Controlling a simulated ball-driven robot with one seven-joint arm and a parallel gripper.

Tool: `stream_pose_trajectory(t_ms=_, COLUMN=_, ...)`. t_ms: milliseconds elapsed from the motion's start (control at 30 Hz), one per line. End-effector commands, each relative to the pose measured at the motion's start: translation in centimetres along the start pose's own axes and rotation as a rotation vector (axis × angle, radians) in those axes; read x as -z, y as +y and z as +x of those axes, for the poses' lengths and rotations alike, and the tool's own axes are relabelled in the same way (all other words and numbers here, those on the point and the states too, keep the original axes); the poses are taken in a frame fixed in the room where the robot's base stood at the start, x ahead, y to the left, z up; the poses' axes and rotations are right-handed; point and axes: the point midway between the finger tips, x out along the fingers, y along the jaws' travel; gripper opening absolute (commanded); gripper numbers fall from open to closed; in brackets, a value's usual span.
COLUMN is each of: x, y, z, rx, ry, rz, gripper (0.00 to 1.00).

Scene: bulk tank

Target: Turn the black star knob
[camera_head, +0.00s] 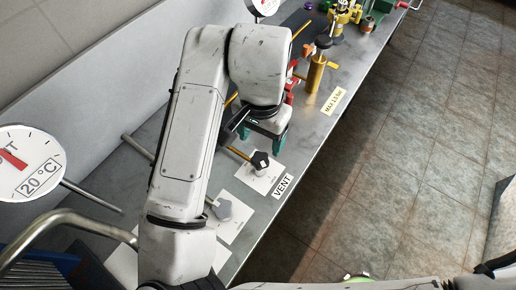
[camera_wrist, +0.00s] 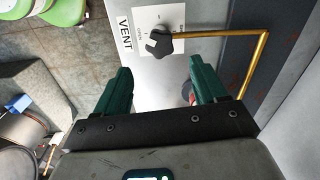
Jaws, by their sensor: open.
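The black star knob (camera_head: 261,160) sits on a white label plate on the grey bench, beside a "VENT" sign (camera_head: 283,186). In the wrist view the black star knob (camera_wrist: 158,44) is beyond the fingertips, near the middle, with a brass pipe (camera_wrist: 225,36) running right from it. My gripper (camera_head: 262,138) is just behind the knob in the head view, partly hidden by my arm. In the wrist view my gripper (camera_wrist: 160,75) has its two green fingers spread apart with nothing between them, and the knob is apart from them.
A grey knob (camera_head: 222,208) on another white plate is nearer. A yellow cylinder (camera_head: 316,74) and red parts stand farther along the bench. A dial marked 20 °C (camera_head: 28,163) is at the left. Tiled floor (camera_head: 400,150) lies open to the right.

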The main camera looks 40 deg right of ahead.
Motion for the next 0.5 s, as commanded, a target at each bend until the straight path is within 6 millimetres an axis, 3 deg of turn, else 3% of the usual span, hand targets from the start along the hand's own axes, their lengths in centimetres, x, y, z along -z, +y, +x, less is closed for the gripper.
stream_pose_trajectory(t_ms=300, x=0.0, y=0.1, z=5.7, rx=-0.003, ry=0.0, rz=-0.002, gripper=0.71)
stream_pose_trajectory(t_ms=500, x=0.0, y=0.0, z=7.8, rx=-0.001, ry=0.0, rz=0.0, gripper=0.71)
